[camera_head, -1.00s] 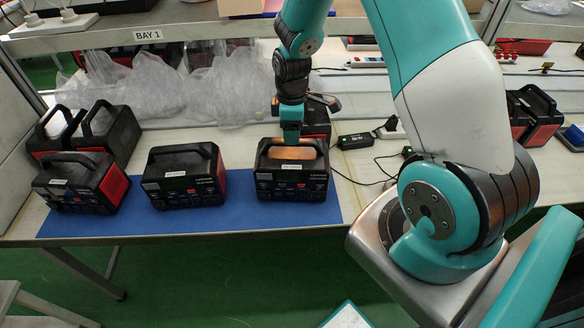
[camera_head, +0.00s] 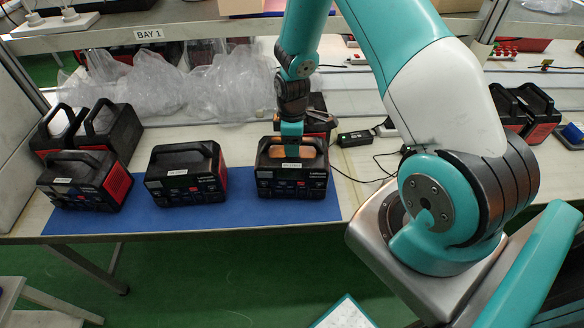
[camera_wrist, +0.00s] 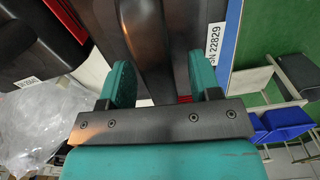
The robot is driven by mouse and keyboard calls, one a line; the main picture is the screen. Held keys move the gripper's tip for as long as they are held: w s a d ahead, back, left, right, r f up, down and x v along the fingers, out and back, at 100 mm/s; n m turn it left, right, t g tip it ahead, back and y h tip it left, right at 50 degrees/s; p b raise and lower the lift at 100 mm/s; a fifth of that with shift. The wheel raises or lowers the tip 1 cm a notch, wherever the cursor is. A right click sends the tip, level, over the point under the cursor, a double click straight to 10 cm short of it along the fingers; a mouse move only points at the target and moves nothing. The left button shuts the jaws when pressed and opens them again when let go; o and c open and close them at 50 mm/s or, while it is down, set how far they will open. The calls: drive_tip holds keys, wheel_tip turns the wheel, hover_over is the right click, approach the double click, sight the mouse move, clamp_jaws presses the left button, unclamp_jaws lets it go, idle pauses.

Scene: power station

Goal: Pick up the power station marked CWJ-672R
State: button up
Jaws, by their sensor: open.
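Three black and red power stations stand in a front row on the blue mat (camera_head: 240,217): a left one (camera_head: 85,180), a middle one (camera_head: 187,173) and a right one (camera_head: 292,183). Their small white labels are too small to read for CWJ-672R. My gripper (camera_head: 292,150) is at the handle of the right one, pointing down. In the wrist view, my gripper's two teal fingers (camera_wrist: 164,85) are apart, one on each side of a dark handle bar (camera_wrist: 150,45). A white label reading "SN 22829" (camera_wrist: 214,38) shows beside it.
More power stations stand behind at the left (camera_head: 110,132), behind the right one (camera_head: 318,120) and at far right (camera_head: 525,110). Crumpled clear plastic (camera_head: 180,90) lies behind the row. A black adapter with cable (camera_head: 355,138) lies right. A BAY 1 shelf (camera_head: 150,34) hangs above.

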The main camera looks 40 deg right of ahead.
drive_tip(key=shift+f, duration=0.15)
clamp_jaws()
idle(1.4)
drive_tip(key=shift+w, duration=0.15)
